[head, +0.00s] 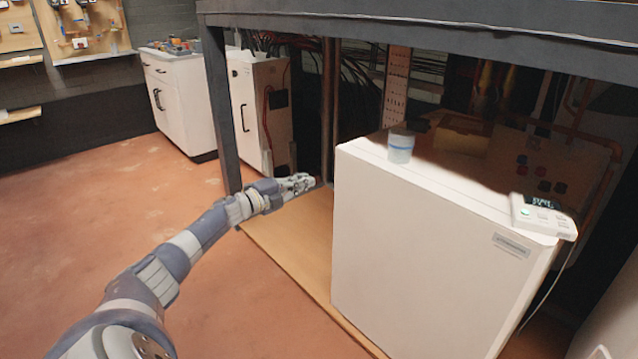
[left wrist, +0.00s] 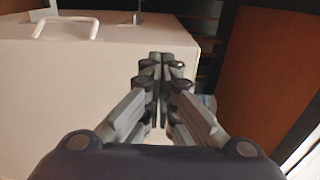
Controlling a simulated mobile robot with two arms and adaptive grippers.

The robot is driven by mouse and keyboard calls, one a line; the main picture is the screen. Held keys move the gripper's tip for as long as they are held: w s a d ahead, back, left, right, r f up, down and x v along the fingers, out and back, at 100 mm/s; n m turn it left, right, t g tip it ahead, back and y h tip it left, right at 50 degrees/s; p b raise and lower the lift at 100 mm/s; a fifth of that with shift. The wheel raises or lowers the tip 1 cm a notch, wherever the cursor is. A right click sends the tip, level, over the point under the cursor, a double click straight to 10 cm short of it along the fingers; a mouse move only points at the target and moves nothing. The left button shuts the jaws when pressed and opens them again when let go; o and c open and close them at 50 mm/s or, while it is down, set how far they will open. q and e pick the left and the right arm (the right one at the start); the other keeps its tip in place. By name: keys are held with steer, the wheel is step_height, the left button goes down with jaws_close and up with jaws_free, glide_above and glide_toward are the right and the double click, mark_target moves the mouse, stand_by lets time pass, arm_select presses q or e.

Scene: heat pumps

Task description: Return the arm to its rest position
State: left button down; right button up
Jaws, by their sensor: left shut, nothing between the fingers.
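My left arm reaches in from the lower left of the head view, stretched out over the red floor. Its gripper (head: 302,183) is beside the left edge of the white heat pump unit (head: 430,250), near the dark frame post. In the left wrist view the left gripper (left wrist: 160,60) is shut, its fingers together with nothing between them. Behind the fingers in that view is a white cabinet (left wrist: 60,90) with a handle on top. I cannot tell whether the gripper touches anything. My right gripper is not in view.
A cup-like container (head: 401,148) and a small controller (head: 541,216) with a display sit on the unit. A dark frame post (head: 219,110) and overhead beam (head: 430,32) stand close to the arm. White cabinets (head: 180,95) are at the back. Open floor (head: 90,210) lies to the left.

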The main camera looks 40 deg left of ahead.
arm_select(q)
steer(key=shift+s+a+f, duration=0.1)
steer(key=shift+s+a, duration=0.35)
steer(key=shift+a, duration=0.1)
